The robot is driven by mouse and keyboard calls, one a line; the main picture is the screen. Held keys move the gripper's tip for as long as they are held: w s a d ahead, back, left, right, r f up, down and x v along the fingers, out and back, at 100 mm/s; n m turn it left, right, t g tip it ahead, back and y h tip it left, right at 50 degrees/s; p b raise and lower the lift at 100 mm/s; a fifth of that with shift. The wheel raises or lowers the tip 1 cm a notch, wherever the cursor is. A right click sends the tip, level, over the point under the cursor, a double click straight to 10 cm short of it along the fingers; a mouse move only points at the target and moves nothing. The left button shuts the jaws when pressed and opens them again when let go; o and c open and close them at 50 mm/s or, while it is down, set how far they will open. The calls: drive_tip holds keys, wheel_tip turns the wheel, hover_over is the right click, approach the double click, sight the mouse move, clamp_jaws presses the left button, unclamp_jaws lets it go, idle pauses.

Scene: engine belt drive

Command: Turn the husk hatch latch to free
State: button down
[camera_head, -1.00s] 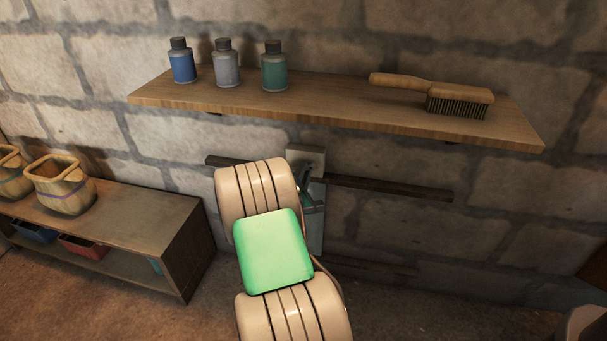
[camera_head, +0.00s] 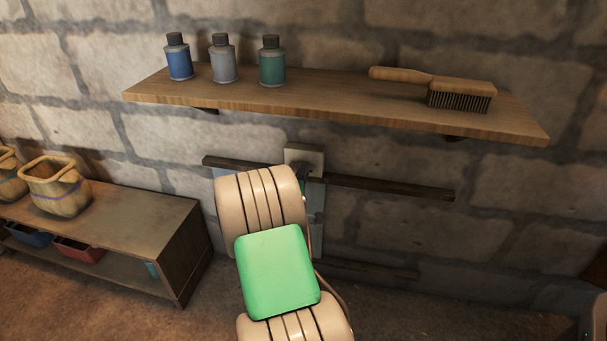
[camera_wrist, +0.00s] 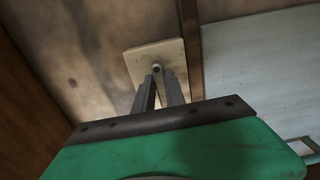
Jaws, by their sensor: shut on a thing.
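The latch's pale square backplate (camera_wrist: 171,54) is on the wall in the wrist view, with a small round pivot (camera_wrist: 156,68) near its lower middle. My gripper (camera_wrist: 158,84) reaches up to it with two grey fingers, one on each side just below the pivot. It is shut on the latch, whose handle is mostly hidden between the fingers. In the head view the backplate (camera_head: 304,154) shows under the shelf. My arm hides most of the gripper and the latch there.
A wooden shelf (camera_head: 330,103) above holds several items, including three bottles and a brush (camera_head: 460,94). A dark rail (camera_head: 390,187) runs across the wall beside the backplate. A low cabinet (camera_head: 120,225) with sacks stands at left. A pale panel (camera_wrist: 265,75) lies right of the latch.

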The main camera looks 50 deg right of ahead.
drive_tip(key=c, duration=1.4)
unclamp_jaws()
drive_tip(key=v, duration=0.8)
drive_tip(key=shift+d, duration=0.1)
